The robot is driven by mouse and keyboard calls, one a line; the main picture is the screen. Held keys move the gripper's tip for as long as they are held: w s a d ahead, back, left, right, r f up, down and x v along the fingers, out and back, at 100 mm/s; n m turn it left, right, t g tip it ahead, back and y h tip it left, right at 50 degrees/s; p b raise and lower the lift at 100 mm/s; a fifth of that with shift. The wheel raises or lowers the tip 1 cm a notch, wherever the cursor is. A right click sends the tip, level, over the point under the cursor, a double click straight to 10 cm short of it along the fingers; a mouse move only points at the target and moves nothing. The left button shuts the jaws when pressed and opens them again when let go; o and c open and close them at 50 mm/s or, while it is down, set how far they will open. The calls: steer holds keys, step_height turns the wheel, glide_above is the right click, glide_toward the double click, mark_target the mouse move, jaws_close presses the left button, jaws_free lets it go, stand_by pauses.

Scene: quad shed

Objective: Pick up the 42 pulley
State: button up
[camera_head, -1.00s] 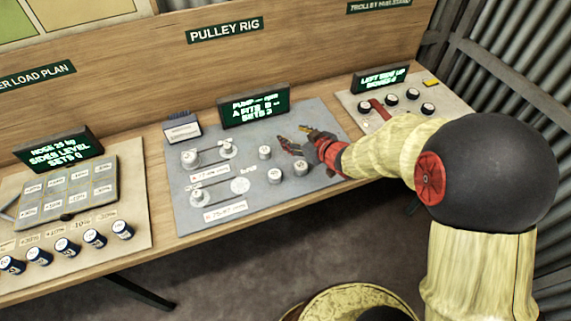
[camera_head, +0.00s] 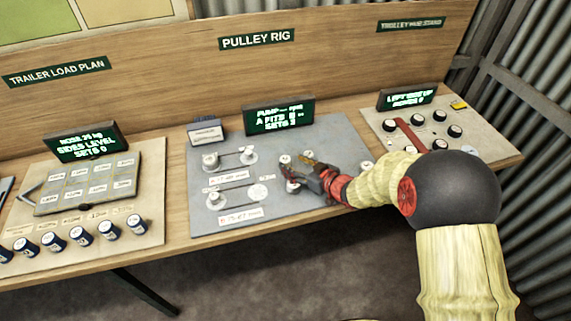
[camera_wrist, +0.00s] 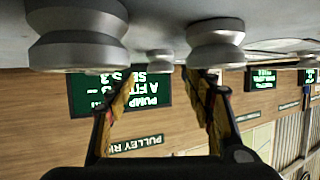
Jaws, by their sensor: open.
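Several grey metal pulleys stand on the pulley rig board (camera_head: 225,232). No number 42 is readable on any of them, so I cannot tell which is the 42 pulley. In the head view my gripper (camera_head: 296,168) is open over the loose pulleys on the board's right half and hides some of them. One pulley (camera_head: 284,158) shows just beyond its fingertips. In the upside-down wrist view the open fingers (camera_wrist: 163,82) have nothing between them. A big pulley (camera_wrist: 76,38) is at left, another (camera_wrist: 215,42) at right, and a smaller-looking one (camera_wrist: 160,58) farther off between them.
The lit pump screen (camera_head: 279,117) stands behind. The load plan board (camera_head: 88,190) with blue cans is at left, the trolley board (camera_head: 480,140) at right. Another pulley (camera_head: 366,167) is beside my arm.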

mark_target(287, 161)
steer(key=b+x, duration=0.1)
steer(key=x, duration=0.3)
steer(key=shift+f, duration=0.1)
steer(key=shift+c, duration=0.8)
steer(key=c, duration=1.1)
steer(key=shift+c, duration=0.2)
